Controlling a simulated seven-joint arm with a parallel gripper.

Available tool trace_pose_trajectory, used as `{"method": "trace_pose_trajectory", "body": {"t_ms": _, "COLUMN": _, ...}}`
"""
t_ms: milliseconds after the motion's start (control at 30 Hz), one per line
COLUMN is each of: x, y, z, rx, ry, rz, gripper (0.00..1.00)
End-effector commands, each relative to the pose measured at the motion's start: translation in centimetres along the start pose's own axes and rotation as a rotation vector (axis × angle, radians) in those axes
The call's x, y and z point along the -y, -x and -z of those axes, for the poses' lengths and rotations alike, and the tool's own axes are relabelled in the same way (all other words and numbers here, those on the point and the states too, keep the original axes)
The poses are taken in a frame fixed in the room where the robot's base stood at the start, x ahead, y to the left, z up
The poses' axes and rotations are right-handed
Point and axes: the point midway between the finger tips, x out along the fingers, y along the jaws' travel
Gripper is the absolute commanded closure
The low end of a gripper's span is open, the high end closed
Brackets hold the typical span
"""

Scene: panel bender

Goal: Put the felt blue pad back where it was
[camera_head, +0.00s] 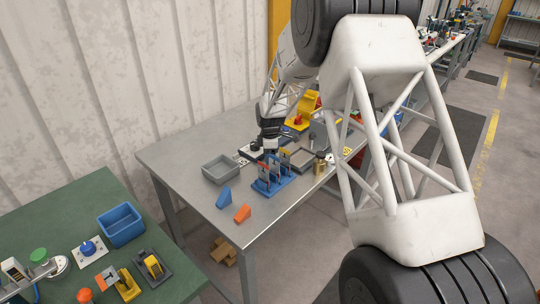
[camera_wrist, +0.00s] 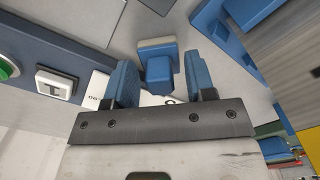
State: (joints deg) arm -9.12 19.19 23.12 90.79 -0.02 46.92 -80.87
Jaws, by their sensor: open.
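In the wrist view, a blue block with a beige, felt-like face (camera_wrist: 156,66) stands between and just beyond the fingers of my gripper (camera_wrist: 158,80). It looks like the felt blue pad. The two blue fingers are apart, with a gap on each side of the block, and I see no clear contact. In the head view, my gripper (camera_head: 270,149) is low over the grey metal table (camera_head: 185,156), behind a blue rack (camera_head: 273,183) with several upright pieces. The pad cannot be made out there.
A grey bin (camera_head: 220,170) is left of the gripper. A blue wedge (camera_head: 223,198) and an orange wedge (camera_head: 242,213) lie in front. A shallow tray (camera_head: 301,158) and brass cylinder (camera_head: 320,164) are right. The wrist view shows a dark panel with a green button (camera_wrist: 7,69).

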Motion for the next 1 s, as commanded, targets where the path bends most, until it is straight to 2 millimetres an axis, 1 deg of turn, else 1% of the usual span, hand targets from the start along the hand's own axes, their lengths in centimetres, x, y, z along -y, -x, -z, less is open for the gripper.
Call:
{"method": "trace_pose_trajectory", "body": {"t_ms": 167, "x": 0.0, "y": 0.3, "z": 0.0, "rx": 0.000, "ry": 0.000, "rz": 0.000, "gripper": 0.50}}
{"method": "trace_pose_trajectory", "body": {"t_ms": 367, "x": -0.1, "y": 1.7, "z": 0.0, "rx": 0.000, "ry": 0.000, "rz": -0.002, "gripper": 0.50}}
{"method": "trace_pose_trajectory", "body": {"t_ms": 467, "x": -0.1, "y": 2.9, "z": 0.0, "rx": 0.000, "ry": 0.000, "rz": -0.002, "gripper": 0.50}}
{"method": "trace_pose_trajectory", "body": {"t_ms": 900, "x": 0.0, "y": 9.7, "z": 0.0, "rx": 0.000, "ry": 0.000, "rz": -0.002, "gripper": 0.50}}
{"method": "trace_pose_trajectory", "body": {"t_ms": 1000, "x": 0.0, "y": 10.9, "z": 0.0, "rx": 0.000, "ry": 0.000, "rz": -0.001, "gripper": 0.50}}
